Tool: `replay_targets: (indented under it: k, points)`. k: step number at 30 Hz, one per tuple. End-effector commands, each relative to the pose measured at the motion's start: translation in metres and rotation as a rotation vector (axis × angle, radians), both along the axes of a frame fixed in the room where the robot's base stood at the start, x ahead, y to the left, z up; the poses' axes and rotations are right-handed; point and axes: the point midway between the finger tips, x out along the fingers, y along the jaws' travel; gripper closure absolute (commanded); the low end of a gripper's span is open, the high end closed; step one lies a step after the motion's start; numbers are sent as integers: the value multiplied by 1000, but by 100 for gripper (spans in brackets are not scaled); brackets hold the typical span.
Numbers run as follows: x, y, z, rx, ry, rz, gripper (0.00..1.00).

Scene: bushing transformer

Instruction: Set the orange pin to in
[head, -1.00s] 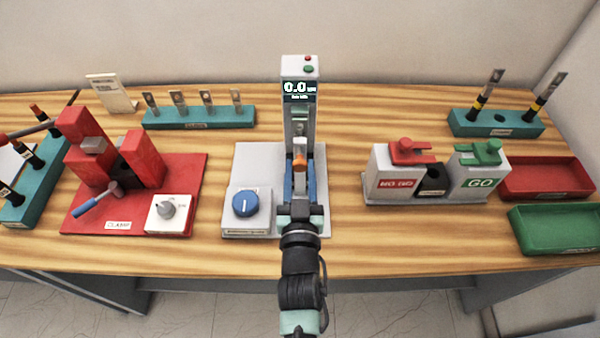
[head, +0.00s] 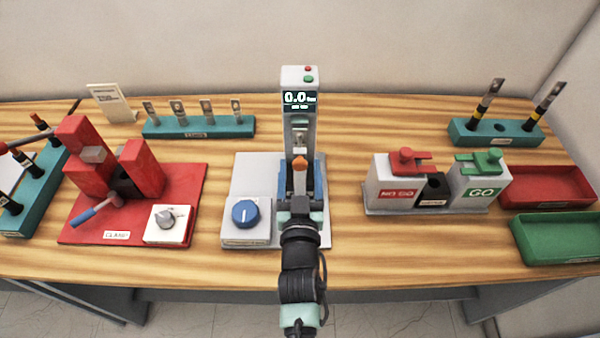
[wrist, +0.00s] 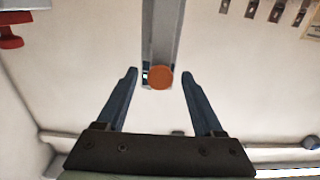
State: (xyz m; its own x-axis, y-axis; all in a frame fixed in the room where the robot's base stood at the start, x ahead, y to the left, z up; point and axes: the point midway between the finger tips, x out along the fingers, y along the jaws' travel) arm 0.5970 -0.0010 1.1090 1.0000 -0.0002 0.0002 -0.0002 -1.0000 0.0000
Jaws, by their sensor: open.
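The orange pin (head: 299,163) sits low on the front of the grey upright tester column (head: 299,130), which has a display reading 0.0. In the wrist view the pin shows end-on as a round orange disc (wrist: 160,77). My gripper (wrist: 160,75) is open, with one blue finger on each side of the pin and a clear gap to both. In the head view my gripper (head: 299,175) is in front of the column, and my arm hides the lower part of the station. The pin's shaft behind its head is mostly hidden.
The tester's base carries a blue knob (head: 244,211) on the left. A red clamp fixture (head: 120,180) stands further left. The NO GO and GO gauge block (head: 435,185) stands to the right, with red (head: 546,205) and green (head: 560,258) trays beyond. Wood between is clear.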

Motion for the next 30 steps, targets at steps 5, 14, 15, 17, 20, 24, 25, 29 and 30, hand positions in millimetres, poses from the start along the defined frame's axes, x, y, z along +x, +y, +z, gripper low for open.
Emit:
replay_targets:
  k: [5, 14, 15, 17, 20, 24, 25, 29, 30]
  points:
    - [-11, 0, -2, 0, 2, 0, 31]
    - [-63, 0, -4, 0, 3, -1, 31]
    - [-70, 0, -4, 0, 3, -1, 31]
    - [-81, 0, -3, 0, 2, 0, 31]
    - [-98, 0, -3, 0, 2, 0, 31]
    - [-116, 0, -2, 0, 2, 0, 31]
    - [-119, 0, -2, 0, 2, 0, 31]
    - [-127, 0, -1, 0, 1, 0, 31]
    - [-128, 0, -1, 0, 1, 0, 31]
